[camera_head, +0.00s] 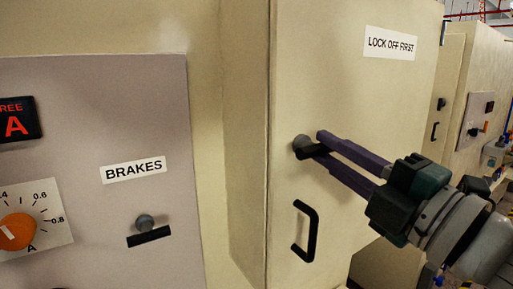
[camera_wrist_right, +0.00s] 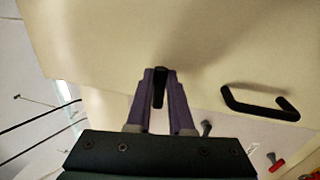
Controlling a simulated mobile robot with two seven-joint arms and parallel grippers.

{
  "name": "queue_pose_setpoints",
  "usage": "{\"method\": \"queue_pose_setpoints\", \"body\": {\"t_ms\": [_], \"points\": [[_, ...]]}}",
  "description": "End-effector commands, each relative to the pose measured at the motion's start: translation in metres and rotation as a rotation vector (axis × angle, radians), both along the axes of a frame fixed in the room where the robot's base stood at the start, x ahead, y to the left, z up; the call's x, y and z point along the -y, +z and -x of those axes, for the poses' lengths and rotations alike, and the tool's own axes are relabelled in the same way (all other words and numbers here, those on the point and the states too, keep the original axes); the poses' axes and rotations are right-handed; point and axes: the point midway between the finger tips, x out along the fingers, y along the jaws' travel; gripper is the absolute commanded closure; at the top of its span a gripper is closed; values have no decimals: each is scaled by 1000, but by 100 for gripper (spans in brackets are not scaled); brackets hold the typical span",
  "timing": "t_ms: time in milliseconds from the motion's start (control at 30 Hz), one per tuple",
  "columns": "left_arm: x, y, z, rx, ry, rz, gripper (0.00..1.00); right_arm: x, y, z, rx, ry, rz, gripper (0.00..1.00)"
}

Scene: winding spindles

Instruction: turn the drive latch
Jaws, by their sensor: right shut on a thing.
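The drive latch (camera_head: 311,152) is a short black lever on a round grey hub, mounted on the cream cabinet door (camera_head: 345,85) below the "LOCK OFF FIRST" label (camera_head: 390,43). My right gripper (camera_head: 322,145) comes in from the right with its purple fingers on either side of the lever, shut on it. In the right wrist view the black lever (camera_wrist_right: 159,88) shows between the fingertips of the right gripper (camera_wrist_right: 160,74). The fingers hide part of the lever. My left gripper is in neither view.
A black door handle (camera_head: 305,230) juts out just below the latch. A grey "BRAKES" panel (camera_head: 100,100) with an orange dial (camera_head: 17,232) and a small grey knob (camera_head: 145,222) stands at the left. More cabinets (camera_head: 475,90) stand at the far right.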

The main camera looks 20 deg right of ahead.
Motion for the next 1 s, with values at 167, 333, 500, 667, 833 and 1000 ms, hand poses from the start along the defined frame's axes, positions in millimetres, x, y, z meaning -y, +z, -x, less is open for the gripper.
{"method": "queue_pose_setpoints", "body": {"t_ms": [167, 333, 500, 667, 833, 1000], "points": [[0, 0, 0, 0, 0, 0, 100, 0, -1, 0, -5, -1, -17, 100], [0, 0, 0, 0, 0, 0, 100, 0, -1, 0, -6, -1, -19, 100], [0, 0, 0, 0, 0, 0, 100, 0, -1, 0, -5, -1, -18, 100], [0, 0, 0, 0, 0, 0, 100, 0, -1, 0, -5, -1, -17, 62], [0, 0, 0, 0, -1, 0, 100, 0, -1, 0, -5, -1, -16, 51], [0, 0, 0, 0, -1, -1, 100, 0, -1, 0, -5, -1, -16, 51]]}}
